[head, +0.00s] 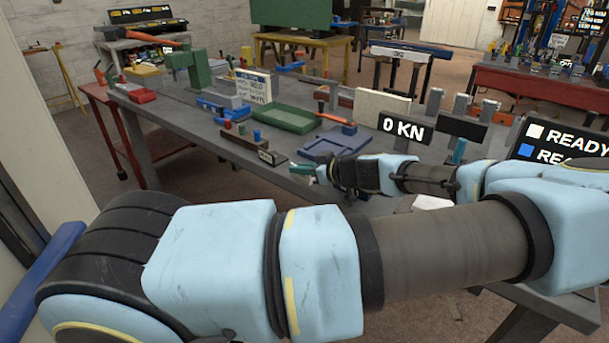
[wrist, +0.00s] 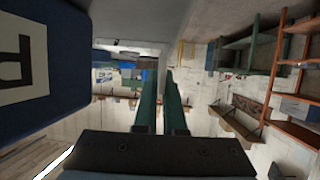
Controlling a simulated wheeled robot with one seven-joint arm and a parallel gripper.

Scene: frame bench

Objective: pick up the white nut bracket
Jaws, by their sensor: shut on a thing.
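My gripper (head: 303,170) is at the front edge of the bench in the head view, with its teal fingers pointing left. In the wrist view its two green fingers (wrist: 160,85) run up the middle, a small gap apart. A pale whitish piece (wrist: 130,46) shows at the fingertips, and the gripper is shut on it. It appears to be the white nut bracket, but its shape is mostly hidden. I cannot make the bracket out in the head view.
The grey bench (head: 180,115) holds a green tray (head: 285,118), a blue tray (head: 335,142), a white sign block (head: 253,86) and a "0 KN" display (head: 404,128). A dark blue panel (wrist: 70,60) is close at left in the wrist view.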

